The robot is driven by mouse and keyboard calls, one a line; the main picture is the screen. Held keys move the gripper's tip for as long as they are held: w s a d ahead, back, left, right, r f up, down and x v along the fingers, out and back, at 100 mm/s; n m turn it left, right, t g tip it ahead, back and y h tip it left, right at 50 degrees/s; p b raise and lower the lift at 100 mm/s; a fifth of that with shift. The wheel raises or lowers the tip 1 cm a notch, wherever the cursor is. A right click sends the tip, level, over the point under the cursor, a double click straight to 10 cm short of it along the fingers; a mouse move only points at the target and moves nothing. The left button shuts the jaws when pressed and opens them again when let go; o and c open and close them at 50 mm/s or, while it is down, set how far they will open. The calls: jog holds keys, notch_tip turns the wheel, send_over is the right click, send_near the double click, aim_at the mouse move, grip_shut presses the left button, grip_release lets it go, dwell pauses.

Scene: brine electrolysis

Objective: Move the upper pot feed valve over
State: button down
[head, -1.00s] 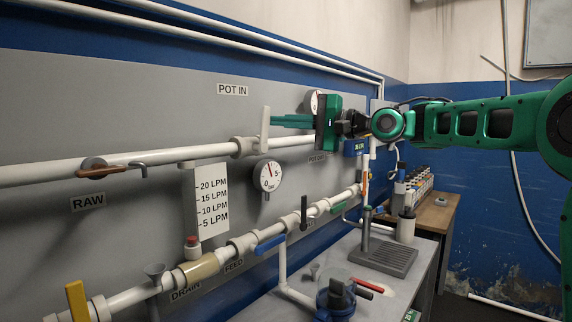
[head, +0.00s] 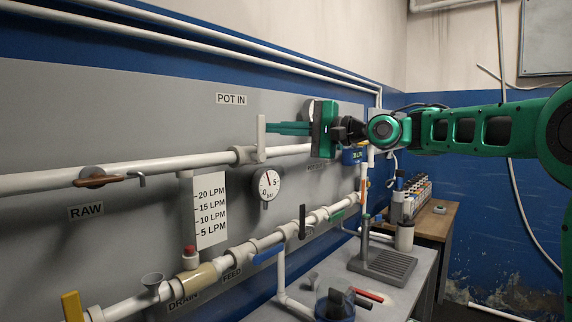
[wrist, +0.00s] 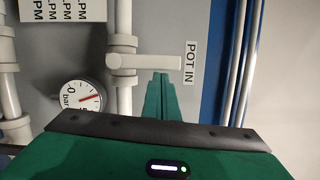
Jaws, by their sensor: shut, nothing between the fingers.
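The upper pot feed valve has a white lever handle (head: 261,138), on the upper white pipe below the POT IN label (head: 230,99). The handle stands upright, crosswise to the pipe. It also shows in the wrist view (wrist: 150,62), reaching from the pipe toward the label. My green gripper (head: 268,128) is shut and empty, its fingers together. The fingertips are close beside the handle on its right side in the head view. In the wrist view the fingertips (wrist: 160,78) are just below the handle's outer part. I cannot tell whether they touch it.
A round pressure gauge (head: 266,185) hangs below the pipe. A RAW valve with an orange-brown handle (head: 98,181) is at the left. A lower pipe carries blue (head: 266,256), black (head: 302,222) and yellow (head: 72,306) handles. A bench (head: 405,277) stands below.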

jog(key=s+d, duration=0.2)
jog(key=d, duration=0.9)
jog(key=d+f+t+h, duration=0.1)
jog(key=d+f+h, duration=0.3)
jog(key=f, duration=0.4)
jog(key=d+f+h, duration=0.4)
jog(key=d+f, duration=0.1)
jog(key=f, duration=0.3)
jog(key=s+d+f+g+h, duration=0.2)
jog(key=s+d+f+h, duration=0.3)
jog(key=s+d+f, duration=0.45)
jog(key=s+d+f+g+h, duration=0.1)
jog(key=s+f, duration=0.4)
jog(key=s, duration=0.5)
jog(key=s+d+f+g+h, duration=0.1)
jog(key=s+d+f+g, duration=0.3)
jog(key=s, duration=0.7)
jog(key=s+d+f+g, duration=0.3)
jog(key=s+f, duration=0.5)
jog(key=s, duration=0.3)
jog(key=shift+d+f+h, duration=0.15)
jog(key=shift+d+h, duration=0.25)
jog(key=shift+d, duration=0.05)
